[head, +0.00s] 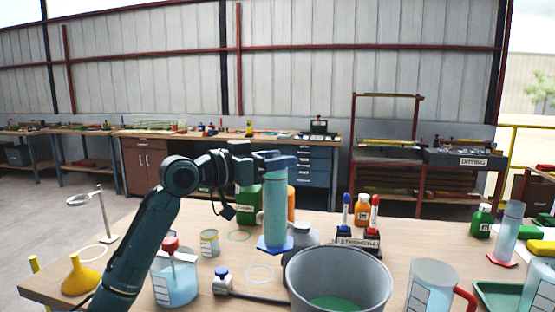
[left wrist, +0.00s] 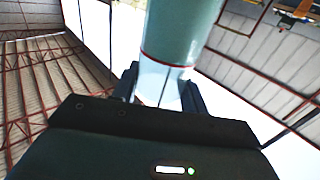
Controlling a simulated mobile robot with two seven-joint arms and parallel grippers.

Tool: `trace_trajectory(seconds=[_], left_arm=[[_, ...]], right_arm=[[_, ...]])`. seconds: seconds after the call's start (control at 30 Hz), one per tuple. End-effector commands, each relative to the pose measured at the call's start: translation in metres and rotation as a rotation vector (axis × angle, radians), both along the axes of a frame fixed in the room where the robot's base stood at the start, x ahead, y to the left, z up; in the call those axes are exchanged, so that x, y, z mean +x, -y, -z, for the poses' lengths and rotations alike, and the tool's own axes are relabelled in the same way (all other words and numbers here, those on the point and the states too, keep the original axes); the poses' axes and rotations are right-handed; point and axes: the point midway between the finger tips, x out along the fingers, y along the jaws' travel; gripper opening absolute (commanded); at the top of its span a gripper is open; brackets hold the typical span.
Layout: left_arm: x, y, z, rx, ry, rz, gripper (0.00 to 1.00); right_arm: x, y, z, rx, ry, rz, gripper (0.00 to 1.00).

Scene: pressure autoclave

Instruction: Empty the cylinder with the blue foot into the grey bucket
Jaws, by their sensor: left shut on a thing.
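The cylinder with the blue foot (head: 275,215) is upright and holds blue-green liquid. My left gripper (head: 276,161) is shut on it near its top. In the left wrist view the cylinder (left wrist: 180,35) stands between the two fingers of the gripper (left wrist: 162,88). Its blue foot (head: 275,246) shows over the table; I cannot tell whether it touches the top. The grey bucket (head: 338,261) stands at the front, just right of the foot, with green liquid at its bottom. My right gripper is not in view.
A grey vessel (head: 305,233) is close behind the foot. A strength rack (head: 358,242) stands behind the bucket, and a jug (head: 432,285) is to its right. A beaker (head: 175,280), small can (head: 209,243) and yellow funnel (head: 80,275) are at left.

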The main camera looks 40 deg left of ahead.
Motion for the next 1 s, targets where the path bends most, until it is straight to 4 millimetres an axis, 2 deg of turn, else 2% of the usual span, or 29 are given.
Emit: trace_trajectory(seconds=[0.27,1.0], left_arm=[[-0.001,0.004,-0.004,0.023,0.000,0.001,0.00],[0.005,0.036,-0.008,0.210,-0.030,0.000,0.00]], right_arm=[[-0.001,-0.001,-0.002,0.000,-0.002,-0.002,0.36],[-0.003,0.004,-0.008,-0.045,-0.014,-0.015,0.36]])
